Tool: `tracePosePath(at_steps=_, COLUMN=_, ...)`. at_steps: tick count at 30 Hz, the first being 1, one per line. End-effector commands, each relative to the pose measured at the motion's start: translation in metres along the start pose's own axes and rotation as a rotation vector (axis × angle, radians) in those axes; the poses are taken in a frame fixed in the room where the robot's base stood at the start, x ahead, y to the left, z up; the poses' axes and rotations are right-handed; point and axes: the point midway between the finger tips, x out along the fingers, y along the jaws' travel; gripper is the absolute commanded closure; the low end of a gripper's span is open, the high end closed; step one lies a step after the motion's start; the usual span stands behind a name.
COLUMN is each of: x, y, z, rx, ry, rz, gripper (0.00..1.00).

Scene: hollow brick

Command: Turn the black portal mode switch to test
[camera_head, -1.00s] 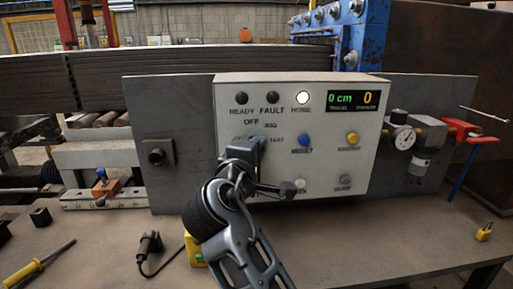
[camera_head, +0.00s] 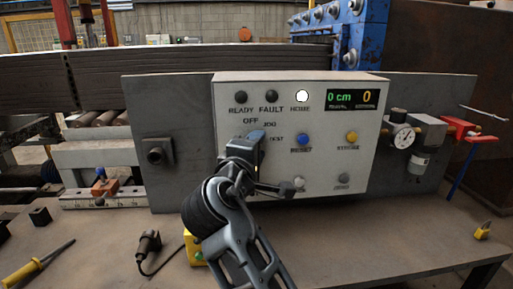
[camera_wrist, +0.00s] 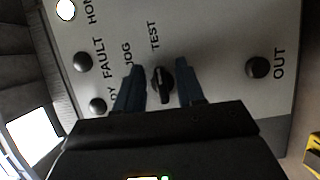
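The white control panel (camera_head: 320,125) stands upright on the bench, with OFF, JOG and TEST labels around the switch position. The black mode switch (camera_wrist: 162,85) shows in the wrist view below the TEST label; in the head view my gripper hides it. I cannot tell for sure which label its ridge points at. My gripper (camera_wrist: 159,82) is open, its two blue fingers on either side of the switch, with a visible gap on both sides. In the head view my gripper (camera_head: 246,146) is in front of the panel's left part.
A blue reset button (camera_head: 303,140), a yellow button (camera_head: 351,137) and two lower knobs sit right of my gripper. The OUT button (camera_wrist: 258,67) shows in the wrist view. A yellow-handled screwdriver (camera_head: 22,273) lies on the bench.

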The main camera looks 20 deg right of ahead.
Motion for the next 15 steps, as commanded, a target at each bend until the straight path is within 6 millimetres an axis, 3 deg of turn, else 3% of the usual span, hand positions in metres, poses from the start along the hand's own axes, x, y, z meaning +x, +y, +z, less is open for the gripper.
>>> tracePosePath(at_steps=5, x=-0.008, y=-0.001, z=-0.001, rx=0.0, ry=0.002, rz=0.001, gripper=0.62)
tracePosePath(at_steps=15, x=-0.06, y=-0.002, z=-0.001, rx=0.0, ry=0.003, rz=0.0, gripper=0.62)
